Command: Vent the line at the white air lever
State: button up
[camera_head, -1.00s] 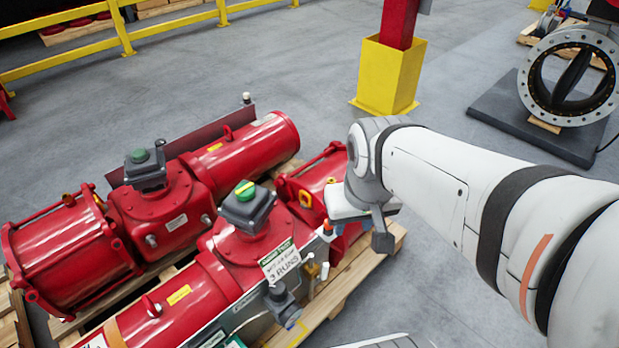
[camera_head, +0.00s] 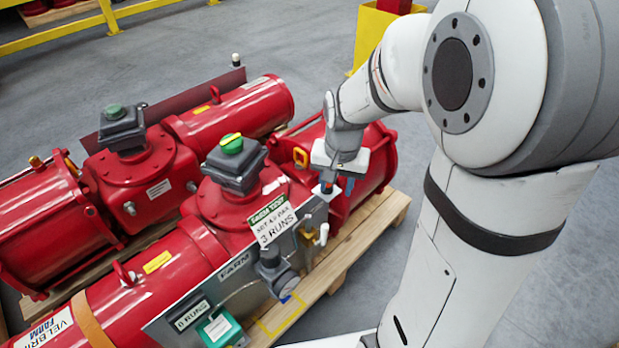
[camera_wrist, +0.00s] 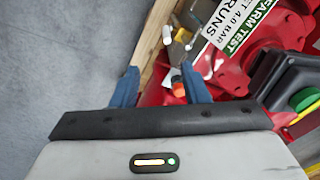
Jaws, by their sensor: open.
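The white air lever (camera_head: 323,234) stands upright on the panel at the near side of the front red actuator, right of the hanging tag. In the wrist view the white lever (camera_wrist: 167,35) lies beyond the fingertips, apart from them. My gripper (camera_head: 326,188) is open, above and behind the lever in the head view. In the wrist view my gripper's two blue fingers (camera_wrist: 158,69) are spread. A small orange-red part shows beside the right finger; I cannot tell what it belongs to.
The front actuator (camera_head: 160,278) has a dark indicator box (camera_head: 236,163) with a green knob. A tag reading "3 RUNS" (camera_head: 275,222) hangs beside the lever. A grey regulator (camera_head: 274,269) sits below it. A second red actuator (camera_head: 130,172) lies behind. The floor at right is clear.

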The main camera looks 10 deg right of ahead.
aim_at(325, 226)
jog(key=w+f+m+b, duration=0.1)
jog(key=w+f+b, duration=0.1)
jog(key=f, duration=0.5)
jog(key=w+f+m+b, duration=0.1)
jog(key=w+f+b, duration=0.2)
jog(key=f, duration=0.4)
jog(key=w+f+m+b, duration=0.1)
jog(key=f+b, duration=0.3)
jog(key=f, duration=0.4)
jog(key=shift+w+f+g, duration=0.1)
jog(key=shift+w+g, duration=0.3)
jog(key=shift+w, duration=0.3)
notch_tip(325, 226, down, 7)
jog(key=b, duration=0.3)
jog(key=shift+f, duration=0.1)
jog(key=shift+c, duration=0.5)
grip_shut()
